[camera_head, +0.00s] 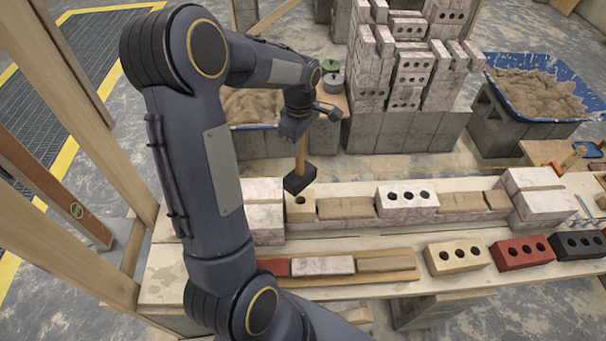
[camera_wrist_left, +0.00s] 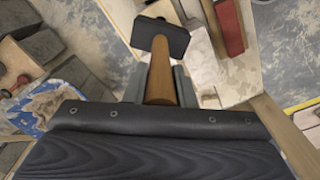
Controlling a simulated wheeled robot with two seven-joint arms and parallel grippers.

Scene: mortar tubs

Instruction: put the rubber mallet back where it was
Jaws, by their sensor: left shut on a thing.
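My left gripper (camera_head: 297,126) is shut on the wooden handle of the rubber mallet. The mallet's black head (camera_head: 299,180) hangs down, just above or in front of a cream brick (camera_head: 300,207) at the left end of the brick row; I cannot tell if it touches. In the left wrist view the handle (camera_wrist_left: 162,78) runs between the fingers of my left gripper (camera_wrist_left: 160,85) and the black head (camera_wrist_left: 160,36) is beyond them. My right gripper does not show.
Loose cream (camera_head: 457,256), red (camera_head: 523,252) and black bricks (camera_head: 577,244) stand along the bench front. A wooden board (camera_head: 400,277) holds more bricks. A brick stack (camera_head: 410,70) and a blue mortar tub (camera_head: 590,98) are behind. Wooden posts (camera_head: 70,70) rise at left.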

